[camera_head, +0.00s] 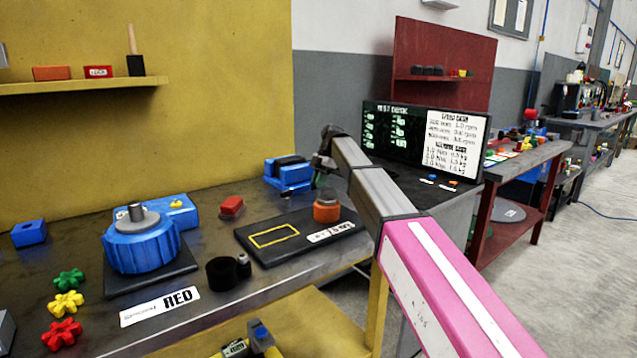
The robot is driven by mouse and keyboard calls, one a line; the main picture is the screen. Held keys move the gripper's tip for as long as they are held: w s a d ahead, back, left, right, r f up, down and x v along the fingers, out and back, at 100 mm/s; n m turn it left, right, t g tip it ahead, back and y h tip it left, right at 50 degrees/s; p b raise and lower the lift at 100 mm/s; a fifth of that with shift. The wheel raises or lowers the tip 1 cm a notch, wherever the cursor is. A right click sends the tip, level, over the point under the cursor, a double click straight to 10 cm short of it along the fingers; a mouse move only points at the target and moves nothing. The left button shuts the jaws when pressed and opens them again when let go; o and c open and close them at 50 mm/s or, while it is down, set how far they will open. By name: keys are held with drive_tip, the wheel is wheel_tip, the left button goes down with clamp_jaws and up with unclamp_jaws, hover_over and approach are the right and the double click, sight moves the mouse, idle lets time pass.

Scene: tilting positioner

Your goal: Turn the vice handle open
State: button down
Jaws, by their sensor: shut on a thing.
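The blue vice (291,175) stands at the back of the bench, with dark jaws on top. My gripper (318,178) reaches down at the vice's right side. It is small and dark here, and it is shut on what appears to be the vice handle. The handle itself is hidden by my gripper, so I cannot tell its angle. My grey and pink arm comes in from the lower right.
A blue round positioner (142,247) and coloured star knobs (66,303) are at left. A monitor (420,140) stands right.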

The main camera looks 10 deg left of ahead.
idle(0.3)
drive_tip(key=c, duration=1.1)
unclamp_jaws()
drive_tip(key=shift+c, duration=0.2)
drive_tip(key=v, duration=1)
drive_tip(key=shift+r, duration=0.4)
